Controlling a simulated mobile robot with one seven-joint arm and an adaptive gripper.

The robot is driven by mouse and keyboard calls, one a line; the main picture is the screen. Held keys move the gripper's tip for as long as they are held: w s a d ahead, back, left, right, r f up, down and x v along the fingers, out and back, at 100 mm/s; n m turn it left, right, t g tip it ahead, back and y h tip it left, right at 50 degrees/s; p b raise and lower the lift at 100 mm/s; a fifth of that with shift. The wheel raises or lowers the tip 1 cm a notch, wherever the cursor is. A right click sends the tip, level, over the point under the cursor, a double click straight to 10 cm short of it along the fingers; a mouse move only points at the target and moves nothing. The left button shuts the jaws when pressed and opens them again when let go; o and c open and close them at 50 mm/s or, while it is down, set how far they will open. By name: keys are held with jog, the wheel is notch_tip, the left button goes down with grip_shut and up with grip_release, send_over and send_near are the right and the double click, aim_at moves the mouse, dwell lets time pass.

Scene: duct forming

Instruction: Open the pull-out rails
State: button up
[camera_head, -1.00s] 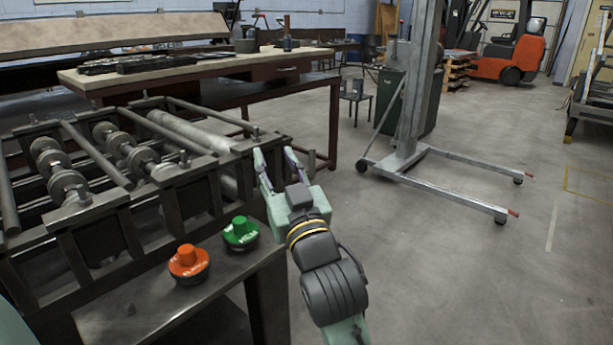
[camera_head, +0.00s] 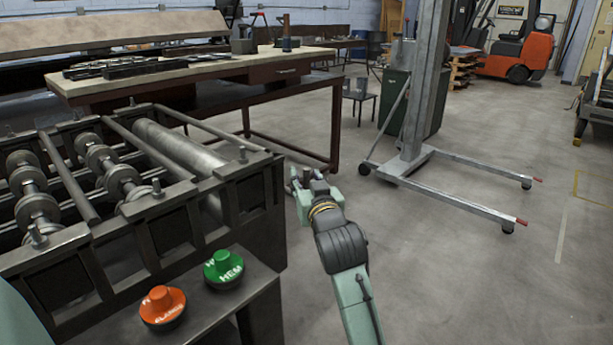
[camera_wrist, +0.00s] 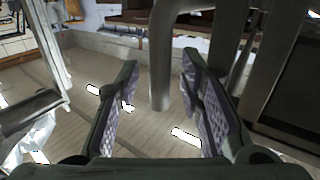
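The roll-forming machine (camera_head: 200,220) stands at the left, with rollers and long bars across its top. I cannot pick out its pull-out rails for certain. My gripper (camera_head: 303,180) is just right of the machine's right end, pointing away from the head camera, its fingers small and partly foreshortened. In the wrist view my gripper (camera_wrist: 160,75) is open, its two padded fingers wide apart. A grey rounded bar (camera_wrist: 160,45) comes down from above between the fingers, with space on both sides. It may be a rail end or handle. Neither finger visibly touches it.
A green button (camera_head: 223,268) and an orange button (camera_head: 162,307) sit on the machine's front shelf. A workbench (camera_head: 310,55) is behind. A lift (camera_head: 415,130) with legs spread on the floor stands right. Floor (camera_head: 460,290) at the front right is clear.

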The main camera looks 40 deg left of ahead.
jog(key=shift+w+a, duration=0.1)
jog(key=shift+a, duration=0.05)
jog(key=shift+c, duration=0.4)
grip_shut()
dwell(0.5)
